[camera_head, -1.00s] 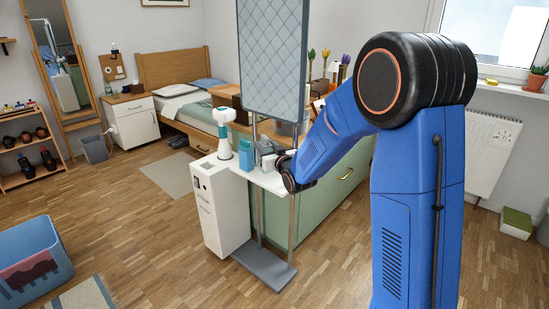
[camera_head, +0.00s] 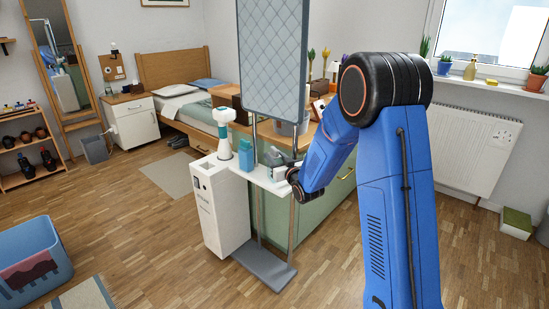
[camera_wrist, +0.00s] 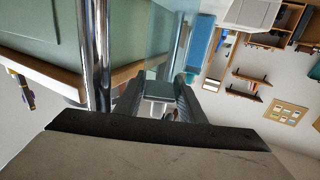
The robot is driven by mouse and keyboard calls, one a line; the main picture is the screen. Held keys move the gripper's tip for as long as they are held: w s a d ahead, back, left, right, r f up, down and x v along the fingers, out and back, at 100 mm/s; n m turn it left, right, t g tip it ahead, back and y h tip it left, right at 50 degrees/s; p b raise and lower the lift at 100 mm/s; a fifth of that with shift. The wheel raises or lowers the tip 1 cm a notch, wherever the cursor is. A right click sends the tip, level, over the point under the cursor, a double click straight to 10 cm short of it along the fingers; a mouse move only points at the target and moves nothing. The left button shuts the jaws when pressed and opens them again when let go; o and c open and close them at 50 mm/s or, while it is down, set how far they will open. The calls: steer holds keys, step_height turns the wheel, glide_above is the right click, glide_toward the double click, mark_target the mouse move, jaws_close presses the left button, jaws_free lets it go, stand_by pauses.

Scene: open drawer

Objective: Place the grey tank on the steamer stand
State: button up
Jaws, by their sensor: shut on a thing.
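The grey tank (camera_head: 273,157) is at the small white shelf beside the steamer stand, near its upright poles. The stand has a tall quilted grey board, metal poles and a flat grey base (camera_head: 264,266). My gripper (camera_head: 281,173) is at the tank from the right, partly hidden by my dark wrist. In the wrist view, my gripper's two fingers (camera_wrist: 160,98) are shut on a grey part of the tank (camera_wrist: 158,91). A shiny pole (camera_wrist: 97,50) runs close to the left finger. I cannot tell whether the tank touches anything below it.
A blue bottle (camera_head: 246,154) and a white-and-teal device (camera_head: 224,135) stand left of the tank. A white bin-like column (camera_head: 221,208) stands below them. A green drawer cabinet (camera_head: 325,205) is behind the stand.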

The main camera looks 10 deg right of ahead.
steer(key=shift+f, duration=0.1)
steer(key=o, duration=0.9)
steer(key=shift+r, duration=0.2)
steer(key=s+d+r+m+g+h, duration=0.1)
steer(key=s+d+r+g, duration=0.1)
steer(key=s, duration=0.8)
steer(key=s+d+r+g+h, duration=0.1)
steer(key=s+d+g+h, duration=0.15)
steer(key=s, duration=0.65)
steer(key=s+d+r+m+g+h, duration=0.1)
steer(key=s+d+r+g, duration=0.15)
steer(key=s, duration=0.75)
steer(key=s+g, duration=0.2)
steer(key=s, duration=0.7)
steer(key=s+g, duration=0.2)
steer(key=s, duration=0.7)
steer(key=s+g, duration=0.1)
steer(key=s, duration=0.8)
steer(key=shift+s+a+f+m+g+y, duration=0.25)
steer(key=shift+s+a+f+m+g, duration=0.05)
steer(key=shift+s+f+g, duration=0.1)
